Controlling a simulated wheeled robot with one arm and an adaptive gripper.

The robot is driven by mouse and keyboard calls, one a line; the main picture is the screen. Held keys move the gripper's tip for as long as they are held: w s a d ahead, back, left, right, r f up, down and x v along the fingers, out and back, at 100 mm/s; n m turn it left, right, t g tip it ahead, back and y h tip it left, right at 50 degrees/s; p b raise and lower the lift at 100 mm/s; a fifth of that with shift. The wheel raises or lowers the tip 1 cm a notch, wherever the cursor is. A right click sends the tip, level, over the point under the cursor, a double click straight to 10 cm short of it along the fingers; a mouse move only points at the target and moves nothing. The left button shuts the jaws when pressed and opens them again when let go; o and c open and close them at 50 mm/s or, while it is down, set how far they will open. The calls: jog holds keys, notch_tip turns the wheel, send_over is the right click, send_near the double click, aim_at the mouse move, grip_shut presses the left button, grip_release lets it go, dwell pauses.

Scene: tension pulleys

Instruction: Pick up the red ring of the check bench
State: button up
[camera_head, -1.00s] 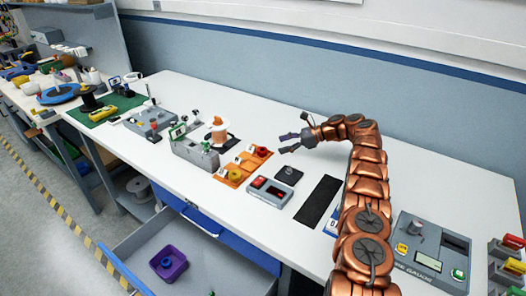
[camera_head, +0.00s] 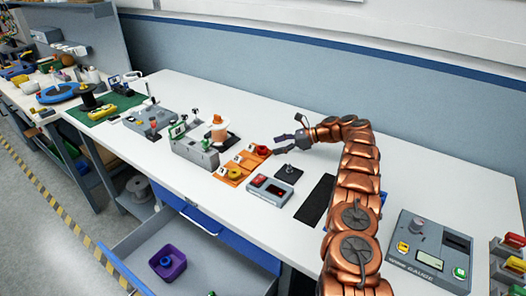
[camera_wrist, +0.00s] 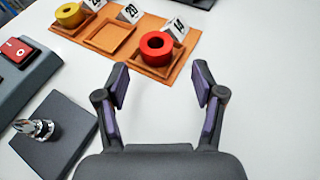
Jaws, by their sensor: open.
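In the head view the red ring (camera_head: 262,150) shows at the tray's far right end. My gripper (camera_wrist: 161,85) is open and empty, and the ring appears ahead of and slightly left of the middle of its fingers. In the head view my gripper (camera_head: 279,145) is above the bench just right of the tray. The fingers are apart from the ring.
A yellow ring (camera_wrist: 69,15) sits in the tray's left compartment; the middle one is empty. A dark plate with a metal post (camera_wrist: 38,128) and a grey box with a red switch (camera_wrist: 18,50) are on the left. The white bench (camera_wrist: 265,70) is clear on the right.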

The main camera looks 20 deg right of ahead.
aim_at(260, 148)
jog(key=shift+w+a+r+p, duration=0.15)
jog(key=shift+a+p, duration=0.15)
jog(key=shift+a, duration=0.15)
jog(key=shift+w+a+p, duration=0.15)
jog(key=shift+a+p, duration=0.15)
jog(key=shift+a, duration=0.1)
jog(key=shift+p+x, duration=0.75)
jog(key=shift+x, duration=1.05)
jog(key=shift+s, duration=0.1)
jog(key=c, duration=1.3)
jog(key=shift+o, duration=0.2)
